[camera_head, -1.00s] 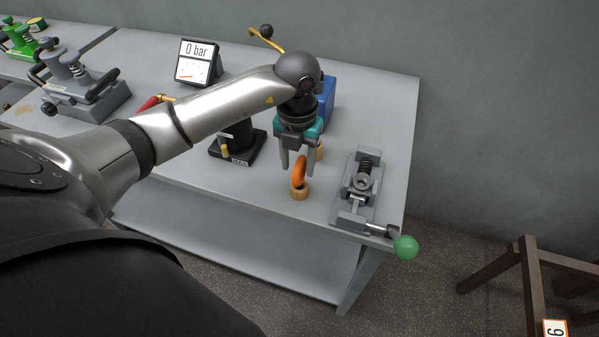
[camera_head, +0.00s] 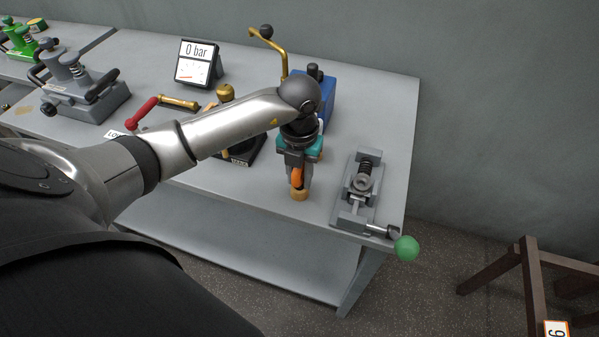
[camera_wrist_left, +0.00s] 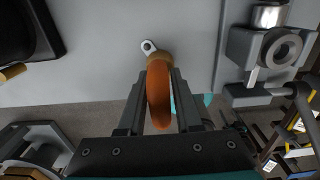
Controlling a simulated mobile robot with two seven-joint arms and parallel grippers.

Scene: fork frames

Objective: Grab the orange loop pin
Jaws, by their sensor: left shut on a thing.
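The orange loop pin (camera_head: 297,179) stands upright on the grey table near its front edge, with its brass-coloured base (camera_head: 299,195) at the bottom. My left gripper (camera_head: 298,184) reaches down over it and is shut on the loop, one finger on each side. In the left wrist view the orange loop (camera_wrist_left: 159,97) sits between the two fingers of the gripper (camera_wrist_left: 159,88). A small metal eyelet (camera_wrist_left: 148,47) shows beyond the loop. My right gripper is not in view.
A grey vise (camera_head: 361,190) with a green ball handle (camera_head: 405,248) stands right of the gripper. A blue block (camera_head: 318,102) and a dark-based device with brass parts are behind. A gauge reading 0 bar (camera_head: 198,64) stands further back. The table's front edge is close.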

